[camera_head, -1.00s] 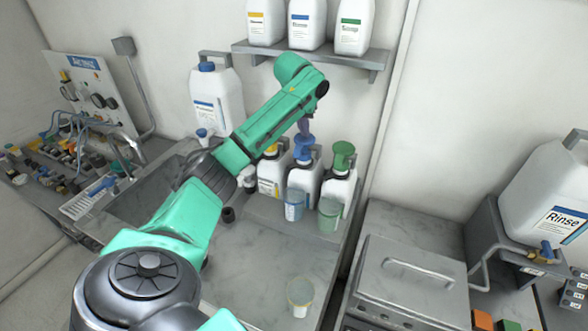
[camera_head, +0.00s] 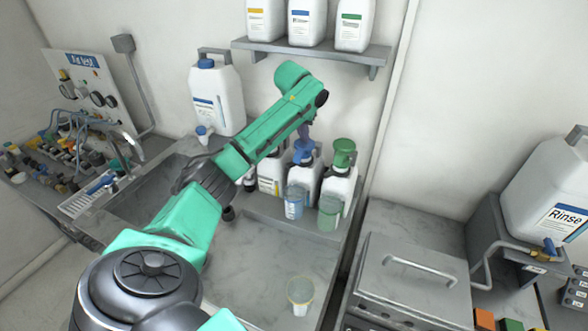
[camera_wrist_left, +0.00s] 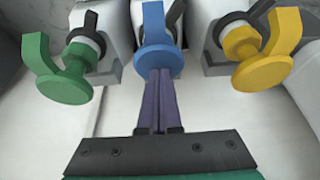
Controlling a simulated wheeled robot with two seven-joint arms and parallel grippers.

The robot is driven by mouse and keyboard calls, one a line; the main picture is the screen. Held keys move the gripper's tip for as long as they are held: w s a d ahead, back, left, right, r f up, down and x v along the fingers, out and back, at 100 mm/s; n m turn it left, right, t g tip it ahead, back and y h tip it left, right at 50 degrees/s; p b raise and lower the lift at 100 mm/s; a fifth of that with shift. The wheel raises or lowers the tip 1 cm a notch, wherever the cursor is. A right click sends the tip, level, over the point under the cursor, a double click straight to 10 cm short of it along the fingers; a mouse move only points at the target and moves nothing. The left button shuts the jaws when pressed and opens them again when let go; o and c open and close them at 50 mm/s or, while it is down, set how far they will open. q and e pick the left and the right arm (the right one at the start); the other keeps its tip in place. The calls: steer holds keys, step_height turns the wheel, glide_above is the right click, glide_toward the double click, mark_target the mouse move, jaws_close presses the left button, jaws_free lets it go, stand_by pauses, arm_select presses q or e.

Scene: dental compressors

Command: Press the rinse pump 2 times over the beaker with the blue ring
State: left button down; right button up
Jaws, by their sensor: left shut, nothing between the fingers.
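The blue pump (camera_head: 303,152) tops the middle white bottle (camera_head: 307,183); its round blue head also shows in the left wrist view (camera_wrist_left: 157,60). The blue-ringed beaker (camera_head: 294,203) stands upright in front of that bottle, below the pump. My left gripper (camera_head: 304,131) is shut and empty, pointing down at the blue pump head. In the left wrist view its purple fingers (camera_wrist_left: 158,75) end at the head's edge, apparently touching it. My right gripper is out of view.
A green pump (camera_head: 344,148) and a yellow pump (camera_wrist_left: 263,62) flank the blue one. A green-ringed beaker (camera_head: 329,213) stands close to the blue-ringed one. A yellow-ringed beaker (camera_head: 300,292) stands on the counter. A Rinse canister (camera_head: 545,195) is far right.

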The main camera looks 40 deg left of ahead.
arm_select(q)
steer(key=shift+s+d+f, duration=0.1)
steer(key=shift+f, duration=0.05)
steer(key=shift+r+p, duration=1)
steer(key=shift+r, duration=1.25)
step_height(320, 180, up, 6)
